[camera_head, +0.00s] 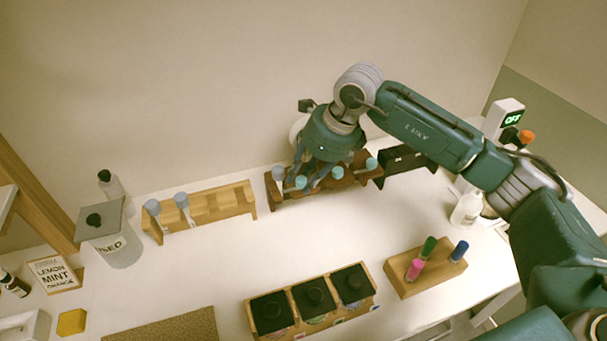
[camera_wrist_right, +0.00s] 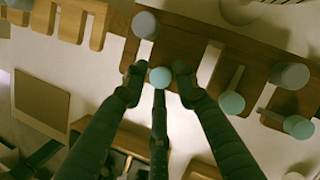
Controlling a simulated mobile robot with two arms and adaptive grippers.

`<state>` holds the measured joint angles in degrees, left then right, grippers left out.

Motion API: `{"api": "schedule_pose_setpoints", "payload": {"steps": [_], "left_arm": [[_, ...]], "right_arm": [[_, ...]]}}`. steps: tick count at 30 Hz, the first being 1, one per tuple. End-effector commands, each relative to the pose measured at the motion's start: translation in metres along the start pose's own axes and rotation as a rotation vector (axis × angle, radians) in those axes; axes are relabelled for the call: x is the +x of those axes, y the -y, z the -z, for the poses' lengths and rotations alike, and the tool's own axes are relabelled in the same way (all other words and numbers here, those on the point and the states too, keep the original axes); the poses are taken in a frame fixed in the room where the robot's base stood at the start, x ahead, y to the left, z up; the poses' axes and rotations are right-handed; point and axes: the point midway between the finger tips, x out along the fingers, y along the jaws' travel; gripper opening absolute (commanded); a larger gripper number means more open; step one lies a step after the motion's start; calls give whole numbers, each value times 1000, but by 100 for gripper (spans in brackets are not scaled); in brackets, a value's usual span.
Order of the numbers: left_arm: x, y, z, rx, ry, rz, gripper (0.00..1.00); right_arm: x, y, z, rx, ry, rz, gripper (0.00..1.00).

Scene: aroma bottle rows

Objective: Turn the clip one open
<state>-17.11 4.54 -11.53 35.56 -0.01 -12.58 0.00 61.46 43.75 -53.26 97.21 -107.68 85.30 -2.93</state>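The dark wooden rack (camera_head: 355,179) stands at the back of the table and holds several clips with round grey or teal caps. My right gripper (camera_head: 314,170) points down at this rack, and its fingers hide part of it. In the right wrist view, its fingertips (camera_wrist_right: 159,72) are apart around one teal-capped clip (camera_wrist_right: 160,77). I cannot tell whether they touch it or press on it. Other teal-capped clips (camera_wrist_right: 232,102) are tilted at the right of that view. A grey cap (camera_wrist_right: 144,25) sits just above the left fingertip. My left gripper is not in view.
A light wooden rack (camera_head: 225,201) with two grey-capped clips stands left of the dark one. In front are a wooden box (camera_head: 370,308) with black-lidded jars and a small block (camera_head: 428,275) with coloured bottles. The table middle is clear.

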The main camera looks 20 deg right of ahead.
Motion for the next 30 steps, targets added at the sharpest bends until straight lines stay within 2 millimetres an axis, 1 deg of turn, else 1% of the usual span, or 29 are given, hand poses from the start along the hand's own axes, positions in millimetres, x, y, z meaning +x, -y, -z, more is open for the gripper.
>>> {"api": "schedule_pose_setpoints", "payload": {"steps": [1, 3, 11, 17, 23, 30], "left_arm": [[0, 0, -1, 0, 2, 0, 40], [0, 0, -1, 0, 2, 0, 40], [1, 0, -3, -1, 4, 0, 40], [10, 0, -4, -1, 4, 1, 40], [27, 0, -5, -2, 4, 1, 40], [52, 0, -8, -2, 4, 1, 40]], "right_arm": [[0, 1, -1, 0, 4, 2, 12], [-1, 1, -2, 0, 5, 3, 0], [-2, 2, -3, 6, 10, 9, 0], [-1, 2, -4, 56, 16, 32, 0], [0, 2, -5, 175, 21, 83, 0], [0, 0, -6, 377, 25, 165, 0]]}}
